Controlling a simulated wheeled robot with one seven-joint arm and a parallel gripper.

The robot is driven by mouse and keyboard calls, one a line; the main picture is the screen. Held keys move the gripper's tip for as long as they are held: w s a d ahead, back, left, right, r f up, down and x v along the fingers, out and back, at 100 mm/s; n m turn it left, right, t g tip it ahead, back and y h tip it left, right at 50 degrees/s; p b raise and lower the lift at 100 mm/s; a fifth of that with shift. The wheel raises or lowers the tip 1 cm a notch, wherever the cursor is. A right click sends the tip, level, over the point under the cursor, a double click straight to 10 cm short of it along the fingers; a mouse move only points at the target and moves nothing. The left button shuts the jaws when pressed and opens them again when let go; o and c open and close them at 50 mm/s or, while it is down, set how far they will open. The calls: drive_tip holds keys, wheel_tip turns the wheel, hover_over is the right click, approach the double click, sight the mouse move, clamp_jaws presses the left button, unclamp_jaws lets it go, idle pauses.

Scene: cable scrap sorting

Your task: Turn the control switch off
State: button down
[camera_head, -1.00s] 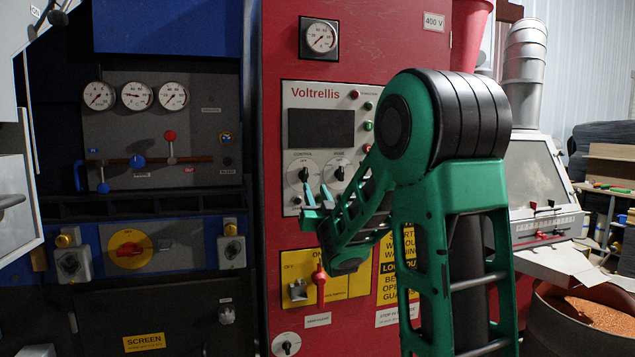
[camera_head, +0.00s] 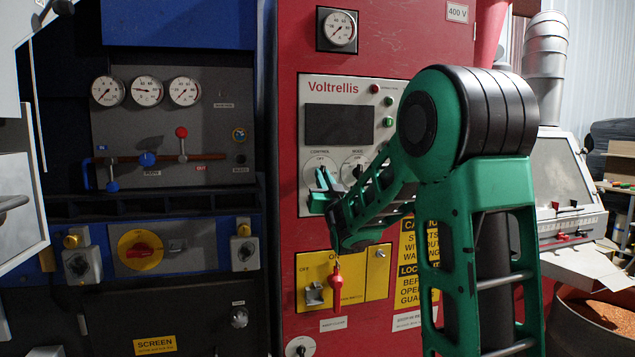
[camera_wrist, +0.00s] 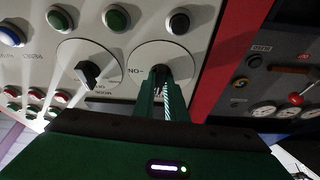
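The control switch (camera_head: 319,163) is a black knob on a round white dial, at the lower left of the white Voltrellis panel. In the wrist view the same dial (camera_wrist: 183,56) is seen turned over, with an ON mark at its left edge. My gripper (camera_head: 325,179) is at this dial. Its fingertips (camera_wrist: 162,78) lie over the knob, one at each side as far as I can see. They hide most of the knob, so its setting is not readable. The gap between the fingers is small, and whether they press on the knob cannot be told.
The mode switch (camera_wrist: 88,70) sits close beside the control dial. Coloured push buttons (camera_wrist: 116,18) line the panel. Below it is a yellow plate (camera_head: 365,285) with a red padlock-like piece (camera_head: 337,288). A dark panel with gauges (camera_head: 146,92) stands to the left.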

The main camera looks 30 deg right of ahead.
drive_tip(key=shift+n+y, duration=0.3)
drive_tip(key=shift+n, duration=0.3)
drive_tip(key=shift+a+n, duration=0.15)
drive_tip(key=shift+n, duration=0.35)
drive_tip(key=c, duration=1.8)
unclamp_jaws()
